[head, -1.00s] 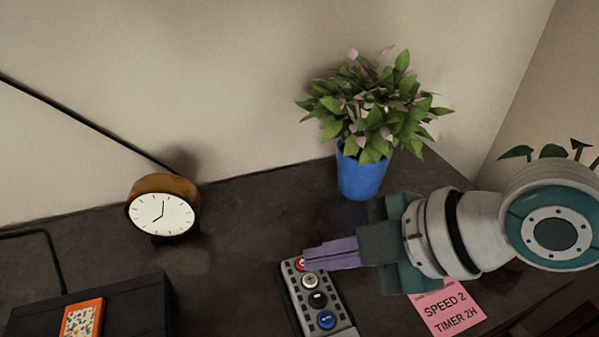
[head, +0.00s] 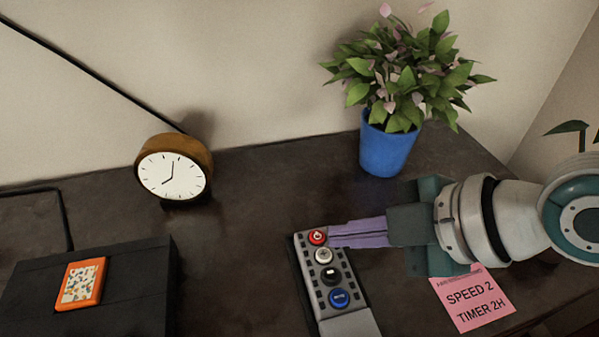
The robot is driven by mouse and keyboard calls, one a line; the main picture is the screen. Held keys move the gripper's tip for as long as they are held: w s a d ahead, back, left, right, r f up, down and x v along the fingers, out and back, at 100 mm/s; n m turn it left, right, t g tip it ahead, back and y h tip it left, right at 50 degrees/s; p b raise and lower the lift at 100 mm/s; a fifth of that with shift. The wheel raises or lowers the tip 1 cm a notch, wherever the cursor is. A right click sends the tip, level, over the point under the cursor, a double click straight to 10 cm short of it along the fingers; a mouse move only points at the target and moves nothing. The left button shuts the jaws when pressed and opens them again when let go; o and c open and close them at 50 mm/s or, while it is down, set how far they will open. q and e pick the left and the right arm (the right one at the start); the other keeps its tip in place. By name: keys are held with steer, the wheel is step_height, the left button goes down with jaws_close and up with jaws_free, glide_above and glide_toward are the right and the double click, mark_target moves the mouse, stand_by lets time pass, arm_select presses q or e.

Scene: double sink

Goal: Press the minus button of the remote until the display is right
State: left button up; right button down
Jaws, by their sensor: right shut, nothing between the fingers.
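The remote (head: 307,275) lies on the dark tabletop at the lower middle, its lower end cut off by the picture edge. It has a column of buttons: a red one (head: 317,237) at the top, a silver one (head: 323,256), a black one (head: 331,274) with a small pale mark, and a blue one (head: 339,297). The marks are too small to read surely as plus or minus. No lit display shows. My right gripper (head: 332,236) is shut and empty, its purple fingertips just right of the red button; contact cannot be told. My left gripper is not in view.
A pink note (head: 472,299) reading "SPEED 2 TIMER 2H" lies below my right gripper. A blue pot (head: 386,150) with a plant stands behind. A clock (head: 172,170) stands at left. A black box (head: 130,275) carries an orange-framed item (head: 81,284). Tabletop between clock and remote is clear.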

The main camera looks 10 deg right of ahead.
mark_target(331, 276)
step_height(331, 276, down, 6)
steer(key=b, duration=0.4)
steer(key=shift+r, duration=0.1)
stand_by(0.5)
stand_by(1.0)
steer(key=shift+b, duration=0.3)
steer(key=shift+f, duration=0.4)
